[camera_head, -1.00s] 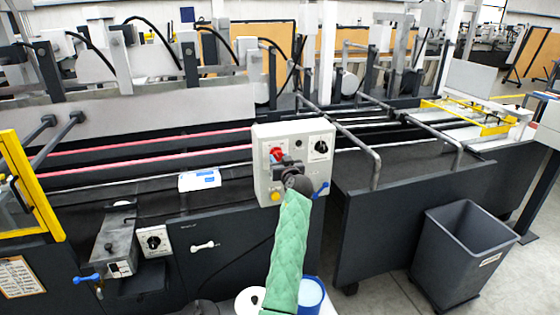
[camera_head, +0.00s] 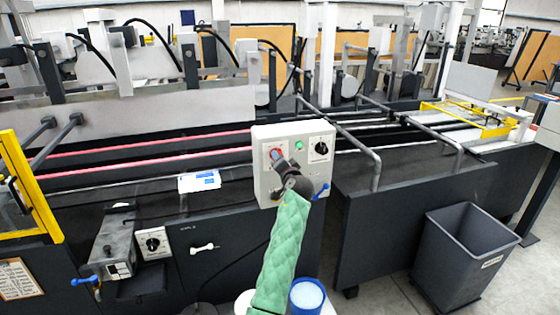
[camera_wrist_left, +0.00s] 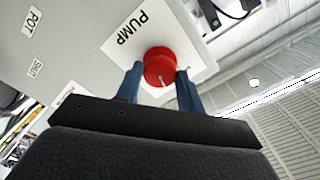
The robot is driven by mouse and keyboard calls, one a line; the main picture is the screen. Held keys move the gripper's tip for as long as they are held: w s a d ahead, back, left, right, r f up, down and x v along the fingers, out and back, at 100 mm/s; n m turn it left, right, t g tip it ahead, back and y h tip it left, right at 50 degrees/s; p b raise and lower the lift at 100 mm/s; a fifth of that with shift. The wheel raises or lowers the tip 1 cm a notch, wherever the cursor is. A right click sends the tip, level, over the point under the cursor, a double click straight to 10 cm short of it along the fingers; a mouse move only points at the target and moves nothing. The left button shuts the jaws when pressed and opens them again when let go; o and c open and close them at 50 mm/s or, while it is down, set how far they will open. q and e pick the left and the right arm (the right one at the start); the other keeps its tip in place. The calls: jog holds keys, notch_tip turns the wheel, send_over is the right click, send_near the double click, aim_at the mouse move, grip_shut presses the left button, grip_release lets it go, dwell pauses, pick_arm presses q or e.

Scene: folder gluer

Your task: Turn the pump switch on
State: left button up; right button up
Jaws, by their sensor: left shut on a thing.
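The pump switch is a red round knob (camera_wrist_left: 160,66) on a white plate marked PUMP in the left wrist view. In the head view its red edge (camera_head: 275,153) shows at the upper left of the grey control box (camera_head: 262,182). My left gripper (camera_head: 280,163) is at the box front, its arm in a green sleeve. In the left wrist view its two blue fingers (camera_wrist_left: 158,80) sit on either side of the knob, shut on it. A green light (camera_head: 298,145) glows right of the knob. My right gripper is not in view.
A black dial (camera_head: 321,147) is at the box's upper right, and a blue lever (camera_head: 322,191) at its lower right. A blue-rimmed pot (camera_head: 307,296) stands below, beside my sleeve. A grey bin (camera_head: 468,260) stands on the floor at right.

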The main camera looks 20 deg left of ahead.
pick_arm(q)
jog(key=m+p, duration=0.1)
jog(key=m, duration=0.2)
jog(key=shift+m, duration=0.4)
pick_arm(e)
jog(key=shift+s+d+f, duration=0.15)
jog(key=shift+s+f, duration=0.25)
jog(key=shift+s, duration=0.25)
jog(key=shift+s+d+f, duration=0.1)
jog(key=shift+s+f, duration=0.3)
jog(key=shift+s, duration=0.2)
pick_arm(q)
jog(key=o, duration=1)
jog(key=shift+b+v, duration=1.75)
jog(key=shift+v, duration=2.15)
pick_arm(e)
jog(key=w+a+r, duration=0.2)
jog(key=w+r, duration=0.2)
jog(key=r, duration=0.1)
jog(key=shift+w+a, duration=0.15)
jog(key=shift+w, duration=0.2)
